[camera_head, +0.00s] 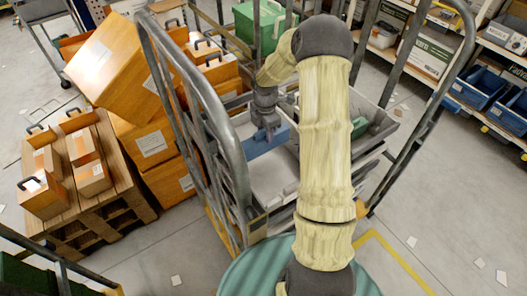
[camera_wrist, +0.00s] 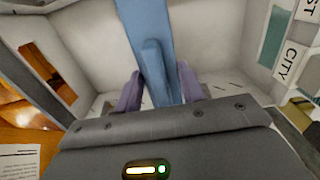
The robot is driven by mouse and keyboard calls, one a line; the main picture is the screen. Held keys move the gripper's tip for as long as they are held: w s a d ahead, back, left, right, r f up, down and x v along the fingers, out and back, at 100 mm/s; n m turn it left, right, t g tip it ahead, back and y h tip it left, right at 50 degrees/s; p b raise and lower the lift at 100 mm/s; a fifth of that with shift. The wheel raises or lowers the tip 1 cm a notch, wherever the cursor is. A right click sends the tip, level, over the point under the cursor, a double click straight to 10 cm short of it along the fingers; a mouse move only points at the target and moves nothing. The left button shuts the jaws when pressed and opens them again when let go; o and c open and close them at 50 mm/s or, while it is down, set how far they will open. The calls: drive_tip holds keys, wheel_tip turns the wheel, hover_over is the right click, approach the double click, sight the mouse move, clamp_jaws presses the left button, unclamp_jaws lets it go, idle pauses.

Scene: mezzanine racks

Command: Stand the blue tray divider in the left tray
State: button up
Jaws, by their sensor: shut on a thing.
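The blue tray divider (camera_head: 266,143) is a flat blue plate in my gripper (camera_head: 268,127), over the left tray (camera_head: 273,182) in the head view. In the wrist view the divider (camera_wrist: 146,35) runs from the top edge down between the fingers of my gripper (camera_wrist: 157,90), which are shut on it. The tray's pale walls (camera_wrist: 90,35) surround it in the wrist view. The divider's lower edge is hidden, so I cannot tell whether it touches the tray floor. My arm covers part of the trays in the head view.
The trays sit inside a grey metal cage trolley (camera_head: 207,105) with upright bars on both sides. Orange boxes (camera_head: 147,145) are stacked at its left beside a wooden pallet (camera_head: 110,205). A green crate (camera_head: 262,25) stands behind. Shelves with blue bins (camera_head: 478,88) are at right.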

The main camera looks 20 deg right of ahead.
sight(265, 147)
wheel_tip(265, 147, down, 4)
drive_tip(key=shift+w+f+p, duration=0.1)
drive_tip(key=shift+f+p, duration=0.05)
drive_tip(key=shift+p, duration=0.15)
drive_tip(key=shift+f+p, duration=0.35)
drive_tip(key=shift+f, duration=1.5)
drive_tip(key=shift+f, duration=0.15)
drive_tip(key=o, duration=1)
drive_tip(key=shift+o, duration=0.2)
